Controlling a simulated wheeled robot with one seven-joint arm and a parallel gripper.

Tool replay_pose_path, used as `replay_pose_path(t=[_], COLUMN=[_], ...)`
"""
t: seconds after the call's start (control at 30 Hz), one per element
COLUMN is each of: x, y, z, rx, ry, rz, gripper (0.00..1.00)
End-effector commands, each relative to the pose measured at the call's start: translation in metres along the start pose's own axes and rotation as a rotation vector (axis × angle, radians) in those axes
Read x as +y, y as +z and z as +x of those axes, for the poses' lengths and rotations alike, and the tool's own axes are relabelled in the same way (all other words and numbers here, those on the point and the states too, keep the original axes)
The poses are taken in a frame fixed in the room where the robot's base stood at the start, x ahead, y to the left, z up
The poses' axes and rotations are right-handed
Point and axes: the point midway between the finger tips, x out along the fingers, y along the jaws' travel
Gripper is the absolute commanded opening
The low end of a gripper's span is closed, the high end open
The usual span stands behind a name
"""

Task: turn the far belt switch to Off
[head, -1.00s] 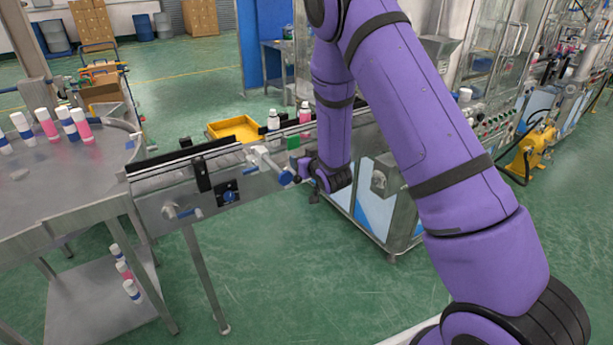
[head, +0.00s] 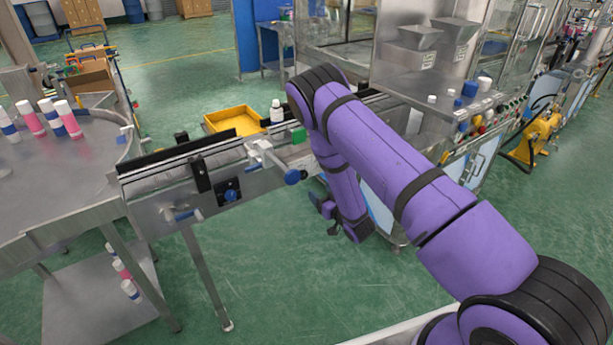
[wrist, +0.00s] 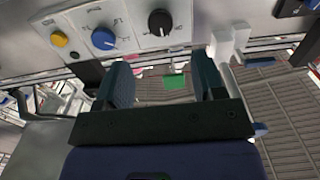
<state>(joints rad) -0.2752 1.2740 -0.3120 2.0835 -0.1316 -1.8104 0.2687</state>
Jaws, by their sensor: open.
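In the wrist view, a grey panel carries a blue knob (wrist: 103,38) with small markings, a black knob (wrist: 160,22) to its right and a yellow button (wrist: 59,39) to its left. I cannot tell which knob is the far belt switch, nor read its setting. My gripper (wrist: 162,68) is open and empty, its two dark fingers below the panel in the picture and apart from the knobs. In the head view my gripper (head: 327,208) hangs low beside the conveyor's right part. A black switch box with a blue knob (head: 229,192) sits on the conveyor's near side.
The conveyor (head: 160,205) runs from the round steel table (head: 75,185) toward the machine (head: 440,90). A blue-ended handle (head: 292,177) sticks out near my arm. A yellow tray (head: 232,120) and a white bottle (head: 277,112) are behind. Green floor in front is open.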

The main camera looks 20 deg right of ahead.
Motion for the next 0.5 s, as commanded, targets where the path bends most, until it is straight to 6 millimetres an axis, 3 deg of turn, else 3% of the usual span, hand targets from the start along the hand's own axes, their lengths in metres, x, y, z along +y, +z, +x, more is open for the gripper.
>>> replay_pose_path(t=[0.5], x=[-0.001], y=[-0.001], z=[0.083], rx=[0.001], ry=[-0.001], rz=[0.000], gripper=[0.63])
